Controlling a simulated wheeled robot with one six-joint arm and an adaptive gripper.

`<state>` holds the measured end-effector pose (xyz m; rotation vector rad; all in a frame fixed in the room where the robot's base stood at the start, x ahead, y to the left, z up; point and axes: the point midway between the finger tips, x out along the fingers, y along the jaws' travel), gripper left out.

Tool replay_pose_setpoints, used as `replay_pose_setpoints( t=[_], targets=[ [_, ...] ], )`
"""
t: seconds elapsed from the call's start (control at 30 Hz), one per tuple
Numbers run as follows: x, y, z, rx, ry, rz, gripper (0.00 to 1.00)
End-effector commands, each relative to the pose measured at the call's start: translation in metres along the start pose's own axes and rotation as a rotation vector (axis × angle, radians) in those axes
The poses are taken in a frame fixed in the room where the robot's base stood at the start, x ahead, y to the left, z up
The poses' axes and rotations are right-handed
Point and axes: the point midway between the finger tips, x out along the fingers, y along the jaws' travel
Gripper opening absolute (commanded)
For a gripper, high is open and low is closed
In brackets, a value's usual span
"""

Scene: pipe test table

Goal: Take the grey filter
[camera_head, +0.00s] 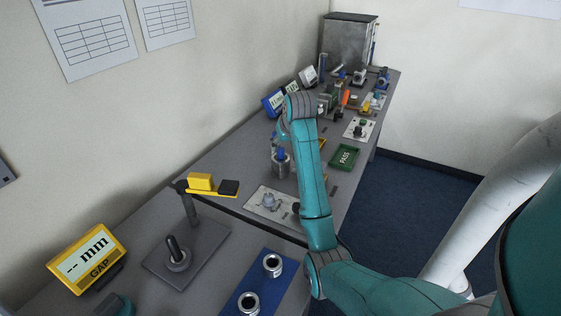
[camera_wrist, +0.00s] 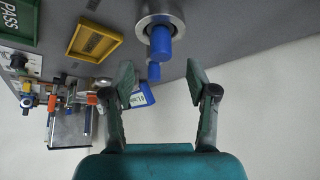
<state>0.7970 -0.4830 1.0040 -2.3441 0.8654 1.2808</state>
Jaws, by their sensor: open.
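A grey metal cylinder (camera_head: 281,170) with a blue part (camera_head: 281,154) in its top stands on the table, left of my forearm. In the wrist view the round metal rim (camera_wrist: 146,18) and the blue part (camera_wrist: 159,42) show at the top, just beyond my fingertips. I cannot tell whether this is the grey filter; no other thing is clearly that filter. My gripper (camera_wrist: 158,78) is open, its two fingers apart with nothing held between them. In the head view my arm hides part of the table.
A green PASS tray (camera_head: 344,157) lies right of my arm; a yellow tray (camera_wrist: 95,41) is in the wrist view. A white plate with fittings (camera_head: 268,203), a yellow gap display (camera_head: 87,259) and a blue mat with metal rings (camera_head: 251,285) are nearer. Small instruments crowd the far end.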

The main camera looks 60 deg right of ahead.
Motion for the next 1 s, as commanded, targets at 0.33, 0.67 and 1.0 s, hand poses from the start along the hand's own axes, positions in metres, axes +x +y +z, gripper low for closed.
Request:
replay_pose_setpoints(
  t=[0.33, 0.67, 1.0],
  targets=[
    [0.033, -0.001, -0.002, 0.000, -0.004, 0.000, 0.58],
    [0.058, 0.000, -0.004, 0.000, 0.000, 0.000, 0.58],
    [0.058, 0.000, -0.003, 0.000, 0.000, 0.000, 0.13]
  ],
)
